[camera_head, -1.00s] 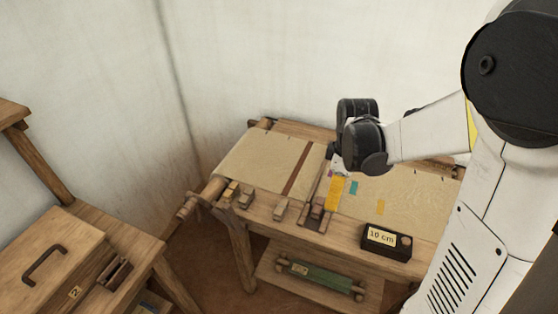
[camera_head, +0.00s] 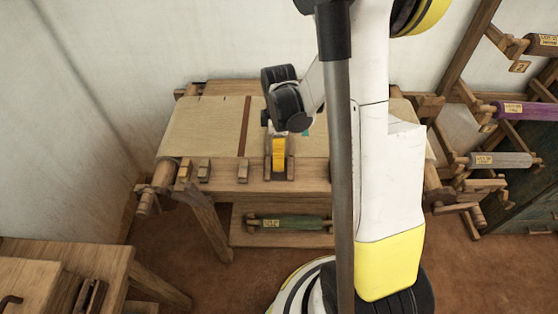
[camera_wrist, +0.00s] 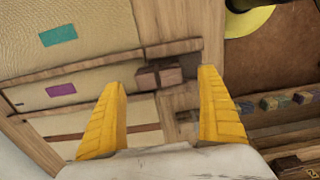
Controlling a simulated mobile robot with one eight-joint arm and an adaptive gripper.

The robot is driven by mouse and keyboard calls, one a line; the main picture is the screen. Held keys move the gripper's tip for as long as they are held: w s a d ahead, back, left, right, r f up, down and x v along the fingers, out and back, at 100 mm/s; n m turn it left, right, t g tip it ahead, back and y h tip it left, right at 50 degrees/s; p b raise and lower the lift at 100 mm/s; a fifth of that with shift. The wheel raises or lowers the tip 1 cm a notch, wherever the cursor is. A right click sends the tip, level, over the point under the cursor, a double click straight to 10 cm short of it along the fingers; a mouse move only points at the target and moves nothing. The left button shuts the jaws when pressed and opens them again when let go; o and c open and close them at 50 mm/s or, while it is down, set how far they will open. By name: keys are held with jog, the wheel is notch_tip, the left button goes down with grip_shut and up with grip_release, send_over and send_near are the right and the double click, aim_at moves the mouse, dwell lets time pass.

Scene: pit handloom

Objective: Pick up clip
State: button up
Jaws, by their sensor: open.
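A small reddish-brown wooden block, which looks like the clip (camera_wrist: 158,75), lies on the loom's wooden beam in the wrist view. It shows between and beyond my two yellow fingertips, touching neither as far as I can see. My gripper (camera_wrist: 163,85) is open with nothing between its fingers. In the head view my gripper (camera_head: 279,158) points down over the front beam of the loom (camera_head: 225,185). Its yellow finger hides most of what is under it there. Similar small wooden blocks (camera_head: 204,172) sit on the front beam to the left.
Teal (camera_wrist: 58,35) and purple (camera_wrist: 61,90) patches lie on the cloth. A green roller (camera_head: 290,222) rests on the loom's lower shelf. A rack with a purple roller (camera_head: 525,110) stands at right. A wooden bench (camera_head: 65,265) is at lower left.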

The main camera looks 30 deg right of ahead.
notch_tip(320, 180, down, 3)
jog(key=shift+f+b, duration=0.1)
jog(key=shift+b, duration=0.35)
jog(key=c, duration=1.1)
jog(key=shift+r, duration=0.25)
